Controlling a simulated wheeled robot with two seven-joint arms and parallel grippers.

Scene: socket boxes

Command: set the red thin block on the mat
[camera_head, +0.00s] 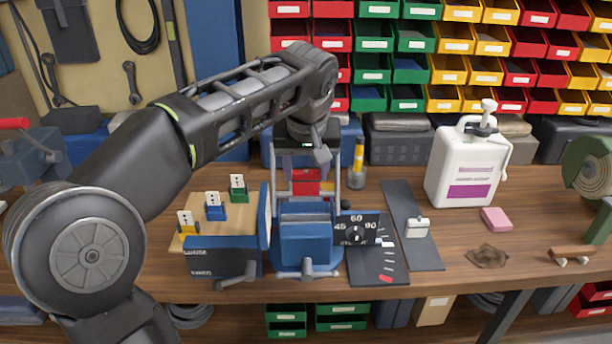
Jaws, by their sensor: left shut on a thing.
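My left gripper (305,170) reaches down at the middle of the bench, behind a blue vise-like block (305,238). Its fingers are shut on a red block (305,182), partly hidden by the gripper and the blue block. Two dark flat mats lie to the right: one (372,272) with a dial marked 45, 60 and 90 at its back, white ticks and a small red mark, and a longer one (427,255) with a small white object on it. I cannot tell which is the task's mat. My right gripper is not in view.
Yellow, blue and green socket blocks (215,207) stand on a wooden-topped box (222,256) at the left. A cup with a yellow marker (357,172) stands behind the dial.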

